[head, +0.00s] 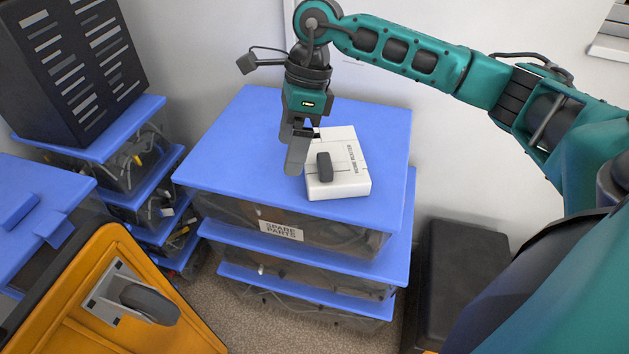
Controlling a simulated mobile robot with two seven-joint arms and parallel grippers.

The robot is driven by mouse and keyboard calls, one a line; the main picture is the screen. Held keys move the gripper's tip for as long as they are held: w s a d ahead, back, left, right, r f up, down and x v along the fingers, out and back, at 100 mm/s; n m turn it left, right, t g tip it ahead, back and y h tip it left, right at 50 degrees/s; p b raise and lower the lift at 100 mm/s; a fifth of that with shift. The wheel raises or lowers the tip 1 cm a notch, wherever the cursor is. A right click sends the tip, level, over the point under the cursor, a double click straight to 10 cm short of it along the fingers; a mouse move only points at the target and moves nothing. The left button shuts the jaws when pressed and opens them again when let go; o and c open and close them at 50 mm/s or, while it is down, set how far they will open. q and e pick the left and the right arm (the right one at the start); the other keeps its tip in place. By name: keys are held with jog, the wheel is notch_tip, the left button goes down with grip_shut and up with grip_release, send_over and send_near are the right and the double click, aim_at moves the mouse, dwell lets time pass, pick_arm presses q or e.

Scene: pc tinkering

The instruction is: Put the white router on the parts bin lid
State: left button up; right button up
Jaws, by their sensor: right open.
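The white router (350,165), a flat box with small print on top, lies on the blue lid (240,150) of the parts bin labelled "SPARE PARTS" (281,230). It is flat, right of the lid's middle and near the front edge. My right gripper (303,160) is open at the router's left end and points down. One grey finger is beside that end. A dark block shows over the router's top; I cannot tell whether it is the other finger or part of the router. Whether the fingers touch the router is unclear. My left gripper is not in view.
More blue-lidded bins (150,185) with cables stand stacked at left, with a black slotted case (65,70) on top. An orange panel with a caster wheel (150,303) fills the lower left. A dark box (463,270) stands at right. The lid's left half is clear.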

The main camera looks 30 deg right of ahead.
jog(key=s+a+r+m+t+y, duration=0.2)
jog(key=a+m+y, duration=0.4)
jog(key=a+y, duration=0.3)
jog(key=s+a+r+m+t+y, duration=0.1)
jog(key=s+a+m+t+y, duration=0.1)
jog(key=a+m+y, duration=0.65)
jog(key=w+d+f+m+t+h, duration=0.1)
jog(key=d+f+m+t+h, duration=0.2)
jog(key=f+m+t+h, duration=0.6)
jog(key=w+d+f+m+t+h, duration=0.15)
jog(key=d+m+t+h, duration=0.3)
jog(key=m, duration=0.95)
jog(key=s+d+f+m+g+h, duration=0.2)
jog(key=s+f+m+g, duration=0.1)
jog(key=s+f, duration=0.3)
jog(key=s+d+f+m+g+h, duration=0.2)
jog(key=s+f+m, duration=0.3)
jog(key=f, duration=0.4)
jog(key=shift+s+d+f+m+g+h, duration=0.15)
jog(key=shift+s+d+m+g+h, duration=0.2)
jog(key=shift+m+g+h, duration=0.25)
